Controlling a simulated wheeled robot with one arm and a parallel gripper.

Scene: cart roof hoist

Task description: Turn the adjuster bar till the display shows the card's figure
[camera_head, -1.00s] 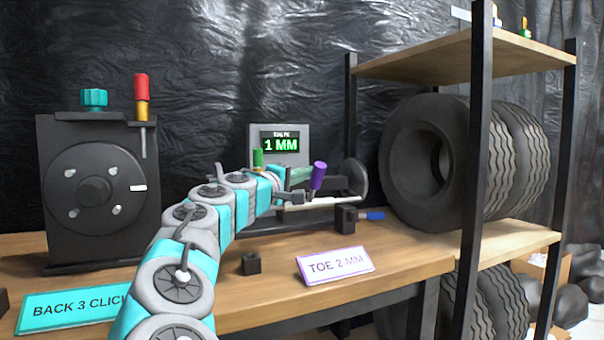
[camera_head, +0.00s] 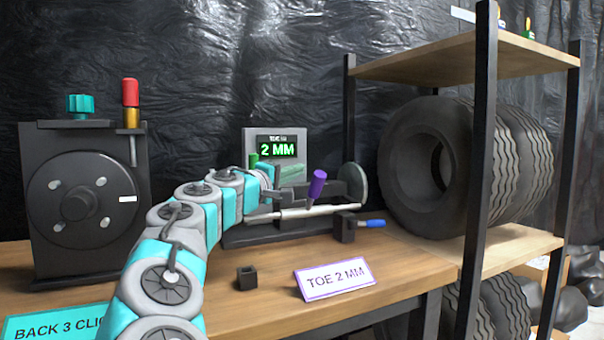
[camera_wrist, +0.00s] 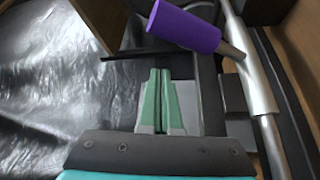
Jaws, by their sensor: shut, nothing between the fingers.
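The display (camera_head: 277,149) on the grey panel reads 2 MM in green. The purple-edged card (camera_head: 335,279) on the bench reads TOE 2 MM. The adjuster bar has a purple handle (camera_head: 317,184) that tilts up from a pale metal rod (camera_head: 305,212). In the wrist view the purple handle (camera_wrist: 184,26) lies beyond and to the right of my fingertips, apart from them. My gripper (camera_wrist: 158,72) has green fingers, pressed together and empty. In the head view my gripper (camera_head: 291,173) is just left of the handle, in front of the panel's lower part.
A black dial unit (camera_head: 88,200) with a teal knob and a red-handled tool stands at left. A teal card (camera_head: 55,325) lies at the front left. Small black blocks sit on the bench, one holding a blue-handled piece (camera_head: 371,223). A tyre rack (camera_head: 484,150) stands at right.

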